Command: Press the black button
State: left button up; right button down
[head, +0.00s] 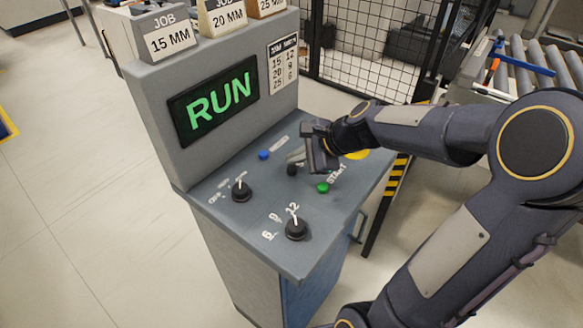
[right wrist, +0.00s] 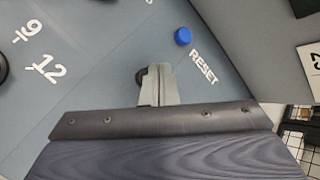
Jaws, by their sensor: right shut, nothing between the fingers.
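The black button (head: 292,170) is on the sloped top of the grey console (head: 250,232), between the blue and green buttons. My right gripper (head: 297,156) is shut and empty, with its grey fingers just above and behind the black button in the head view. In the right wrist view the shut fingers (right wrist: 158,86) partly cover a dark round part, likely the black button (right wrist: 140,76). I cannot tell whether the fingertips touch it. My left gripper is not in view.
A blue button (head: 263,155) by the RESET label, a green button (head: 322,188) by START and two black knobs (head: 241,191) (head: 297,229) share the panel. A yellow part (head: 357,154) is partly behind my arm. The screen (head: 213,101) reads RUN. A mesh fence (head: 365,45) stands behind.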

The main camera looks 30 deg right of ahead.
aim_at(296, 172)
jog(key=shift+f, duration=0.1)
jog(key=shift+f+b, duration=0.75)
jog(key=shift+f, duration=0.1)
dwell(0.7)
jog(key=shift+r, duration=0.1)
jog(key=shift+r+p, duration=0.85)
notch_tip(296, 172, up, 5)
jog(key=p, duration=0.4)
jog(key=shift+p, duration=0.4)
